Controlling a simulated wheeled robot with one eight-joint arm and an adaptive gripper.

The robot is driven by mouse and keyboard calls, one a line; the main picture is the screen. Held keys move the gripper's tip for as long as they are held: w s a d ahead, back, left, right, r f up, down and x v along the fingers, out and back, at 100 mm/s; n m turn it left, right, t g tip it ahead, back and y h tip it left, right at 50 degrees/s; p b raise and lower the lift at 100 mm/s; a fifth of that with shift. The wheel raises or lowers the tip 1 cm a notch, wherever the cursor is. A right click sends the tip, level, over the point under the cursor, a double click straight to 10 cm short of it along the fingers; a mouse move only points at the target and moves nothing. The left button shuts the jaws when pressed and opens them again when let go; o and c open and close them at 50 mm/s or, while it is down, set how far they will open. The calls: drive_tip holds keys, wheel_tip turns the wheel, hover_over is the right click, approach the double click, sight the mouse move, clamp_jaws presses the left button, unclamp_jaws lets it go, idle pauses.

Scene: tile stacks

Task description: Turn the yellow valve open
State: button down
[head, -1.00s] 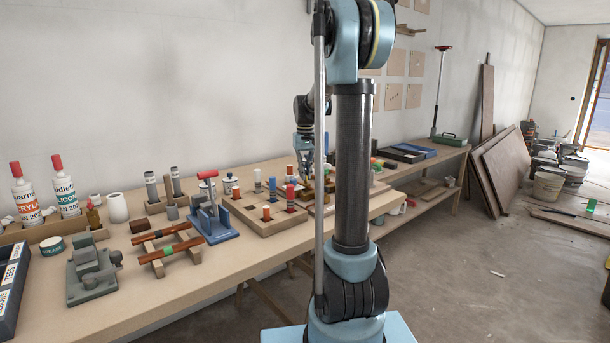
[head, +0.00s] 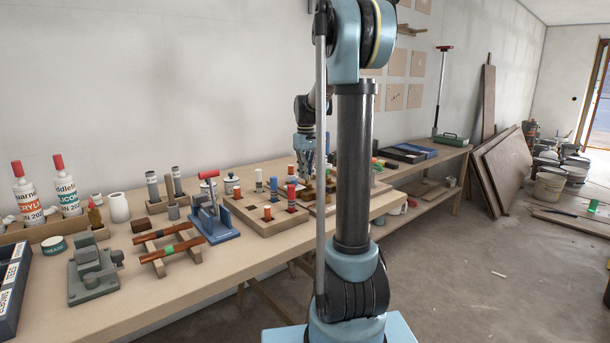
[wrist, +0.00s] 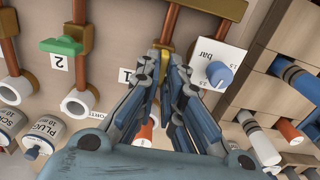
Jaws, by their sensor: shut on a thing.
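The yellow valve (wrist: 166,48) is on a copper pipe (wrist: 168,23) beside the label 1 in the wrist view. My gripper (wrist: 167,55) is shut on the yellow valve's handle, with a fingertip on each side. The fingers cover most of the handle, and what shows of it lies roughly along the pipe. In the head view my gripper (head: 307,168) is low over the board at the far part of the bench, and I cannot make out the yellow valve there.
A green valve (wrist: 62,46), its handle across its pipe, is left of my gripper beside label 2. A blue gauge knob (wrist: 219,74) is close on the right. A wooden rack with tubes (wrist: 261,88) stands farther right. Several tools crowd the bench (head: 165,295).

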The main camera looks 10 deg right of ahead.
drive_tip(key=c, duration=1.7)
unclamp_jaws()
wheel_tip(320, 180, up, 12)
drive_tip(key=shift+w+f, duration=0.1)
